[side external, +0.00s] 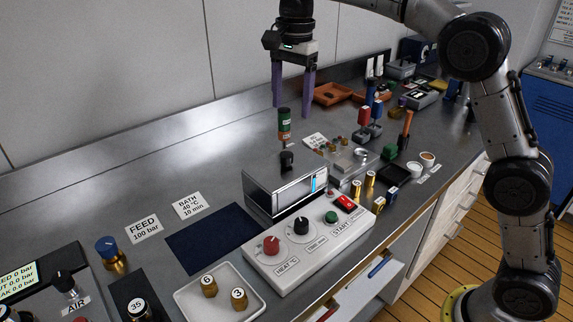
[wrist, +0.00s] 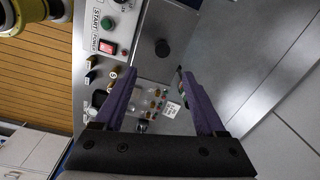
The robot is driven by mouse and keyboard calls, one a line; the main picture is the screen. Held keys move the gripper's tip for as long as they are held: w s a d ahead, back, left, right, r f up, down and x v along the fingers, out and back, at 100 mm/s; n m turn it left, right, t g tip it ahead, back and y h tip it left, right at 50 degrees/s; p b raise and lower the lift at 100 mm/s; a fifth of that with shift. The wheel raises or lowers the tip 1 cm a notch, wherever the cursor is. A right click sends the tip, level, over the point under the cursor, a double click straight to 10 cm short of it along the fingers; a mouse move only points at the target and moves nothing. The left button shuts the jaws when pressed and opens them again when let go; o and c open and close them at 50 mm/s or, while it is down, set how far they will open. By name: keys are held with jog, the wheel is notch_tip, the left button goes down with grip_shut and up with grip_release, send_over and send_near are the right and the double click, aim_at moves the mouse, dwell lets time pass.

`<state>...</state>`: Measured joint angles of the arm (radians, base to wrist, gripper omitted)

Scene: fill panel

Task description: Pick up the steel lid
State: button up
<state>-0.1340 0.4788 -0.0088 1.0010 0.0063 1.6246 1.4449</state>
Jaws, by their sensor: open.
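The steel lid shows as a plain grey metal surface with a round black knob (wrist: 162,48) in the wrist view. In the side view the black knob (side external: 287,160) stands at the top of the shiny bath box; the lid's outline is hard to separate from the box there. My gripper (side external: 292,100) hangs well above the bench, fingers pointing down, open and empty. It is above and behind the knob in the side view. In the wrist view the knob lies just beyond the spread purple fingertips (wrist: 158,72), apart from them.
A green and orange cylinder (side external: 284,123) stands close behind the knob. The control panel (side external: 310,238) is in front of the bath. A dark blue mat (side external: 213,238) and a white tray (side external: 203,303) lie left. Fittings and small blocks crowd the right. The rear bench at left is clear.

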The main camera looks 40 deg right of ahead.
send_over(287, 155)
jog(key=f, duration=0.7)
jog(key=shift+s+d+f, duration=0.1)
jog(key=shift+s+f, duration=0.1)
jog(key=shift+s, duration=0.15)
jog(key=shift+w+f, duration=0.2)
jog(key=shift+f, duration=1.15)
jog(key=shift+w+f, duration=0.2)
jog(key=shift+f, duration=1.1)
grip_shut()
